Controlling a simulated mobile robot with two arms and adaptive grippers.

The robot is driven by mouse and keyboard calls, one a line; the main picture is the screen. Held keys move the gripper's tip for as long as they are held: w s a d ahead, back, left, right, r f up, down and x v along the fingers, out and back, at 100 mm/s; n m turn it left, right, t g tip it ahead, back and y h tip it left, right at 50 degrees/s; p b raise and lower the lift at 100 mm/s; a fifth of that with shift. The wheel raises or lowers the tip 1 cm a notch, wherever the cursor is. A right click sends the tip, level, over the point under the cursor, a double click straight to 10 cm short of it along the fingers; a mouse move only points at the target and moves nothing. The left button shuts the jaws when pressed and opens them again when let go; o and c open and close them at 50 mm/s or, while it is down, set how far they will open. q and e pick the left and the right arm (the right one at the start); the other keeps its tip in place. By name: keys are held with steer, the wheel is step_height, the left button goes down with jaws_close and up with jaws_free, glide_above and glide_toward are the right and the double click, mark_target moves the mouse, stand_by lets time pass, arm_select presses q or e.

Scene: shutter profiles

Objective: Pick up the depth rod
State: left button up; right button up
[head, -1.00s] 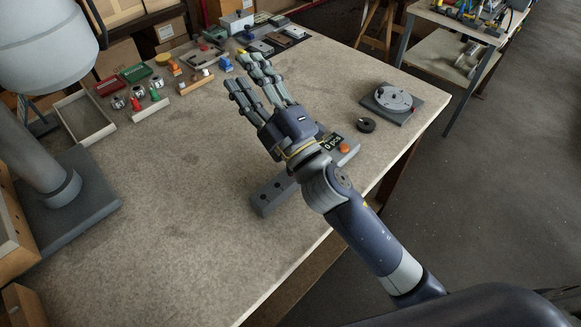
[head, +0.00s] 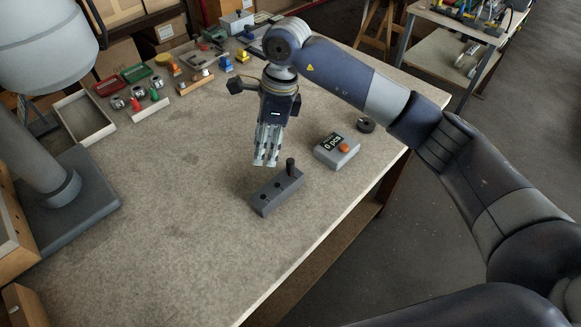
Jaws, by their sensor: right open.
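A dark upright rod (head: 291,168), which looks like the depth rod, stands in the right end of a grey block (head: 268,200) with holes in its top. The block lies on the workbench near its front edge. My right gripper (head: 266,160) is open and points down, its fingertips above and behind the block, a little left of the rod. The fingers do not touch the rod, and nothing shows between them. The rod's lower end is hidden in the block. My left gripper is not in view.
A counter box (head: 337,150) with an orange button sits right of the block, with a black ring (head: 365,125) behind it. An empty tray (head: 84,118) and several small coloured parts stand at the back left. The bench (head: 165,215) is clear left of the block.

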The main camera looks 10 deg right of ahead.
mark_target(290, 161)
steer(key=d+h, duration=0.1)
steer(key=d, duration=0.1)
steer(key=w+d, duration=0.1)
steer(key=d+r+h, duration=0.1)
steer(key=d, duration=0.1)
steer(key=shift+w+d+h, duration=0.15)
steer(key=shift+d+h, duration=0.15)
step_height(290, 161, down, 4)
steer(key=shift+r+p, duration=0.1)
steer(key=shift+p, duration=0.7)
steer(key=shift+f, duration=0.65)
steer(key=shift+f+p, duration=0.25)
steer(key=shift+p, duration=0.2)
step_height(290, 161, down, 4)
steer(key=shift+f+p, duration=0.1)
steer(key=shift+p, duration=1.05)
steer(key=shift+f, duration=0.25)
jaws_close()
